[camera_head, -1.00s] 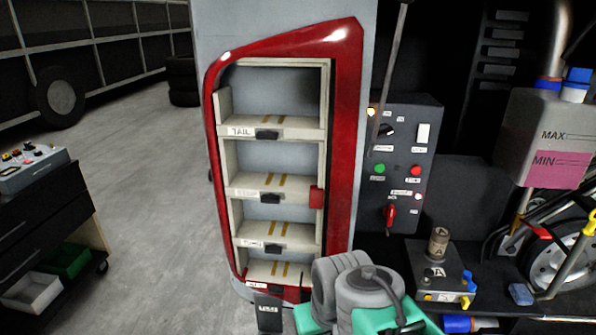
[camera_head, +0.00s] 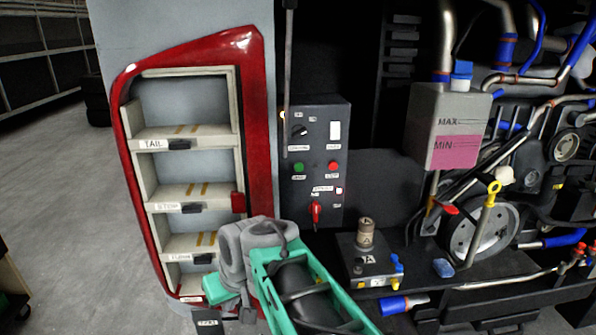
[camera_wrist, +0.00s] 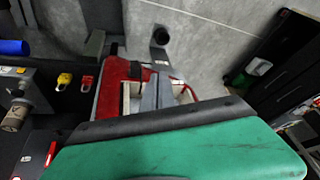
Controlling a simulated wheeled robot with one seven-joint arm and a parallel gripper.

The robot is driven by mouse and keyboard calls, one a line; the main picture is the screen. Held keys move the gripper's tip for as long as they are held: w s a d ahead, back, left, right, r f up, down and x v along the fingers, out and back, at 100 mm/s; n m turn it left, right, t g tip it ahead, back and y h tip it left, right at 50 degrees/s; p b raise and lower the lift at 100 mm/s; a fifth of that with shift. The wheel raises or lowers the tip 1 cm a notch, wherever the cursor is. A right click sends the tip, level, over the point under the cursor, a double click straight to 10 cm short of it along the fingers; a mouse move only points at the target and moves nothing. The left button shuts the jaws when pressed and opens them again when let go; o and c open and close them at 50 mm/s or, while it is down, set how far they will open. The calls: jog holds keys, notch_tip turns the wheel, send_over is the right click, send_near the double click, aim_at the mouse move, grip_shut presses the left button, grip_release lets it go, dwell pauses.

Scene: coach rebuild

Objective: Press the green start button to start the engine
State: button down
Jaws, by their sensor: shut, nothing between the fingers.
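My gripper shows in the wrist view as narrow grey fingers (camera_wrist: 158,84), shut and empty, beyond a teal part of my arm. In the head view my teal and grey arm is below the panel, and its fingers cannot be made out. The gripper is apart from the green button, which I cannot make out in the wrist view.
A red-framed shelf (camera_head: 262,100) stands left of the panel. A grey box (camera_head: 367,262) with a cylinder on top sits below the panel. A tank marked MAX and MIN (camera_head: 450,110) and pipework are on the right. The floor (camera_head: 70,190) at left is clear.

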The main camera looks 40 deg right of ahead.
aim_at(299, 167)
jog(key=w+d+r+m+t+b, duration=0.1)
jog(key=w+d+r, duration=0.1)
jog(key=d, duration=0.7)
jog(key=w+d+r+m+t, duration=0.2)
jog(key=d, duration=0.7)
jog(key=w+d+r+n+t, duration=0.1)
jog(key=d+r+t, duration=0.3)
jog(key=d+r, duration=0.5)
notch_tip(299, 167, up, 2)
jog(key=shift+w+r+n+t+b, duration=0.15)
jog(key=shift+n+t+b, duration=0.15)
jog(key=shift+n, duration=0.4)
jog(key=shift+w+d+p, duration=0.8)
jog(key=shift+w+d, duration=0.05)
jog(key=shift+w, duration=0.35)
jog(key=shift+w+d+p, duration=0.8)
jog(key=shift+w, duration=0.45)
jog(key=shift+w+d+p, duration=0.8)
jog(key=shift+w+d, duration=0.05)
jog(key=shift+w, duration=0.35)
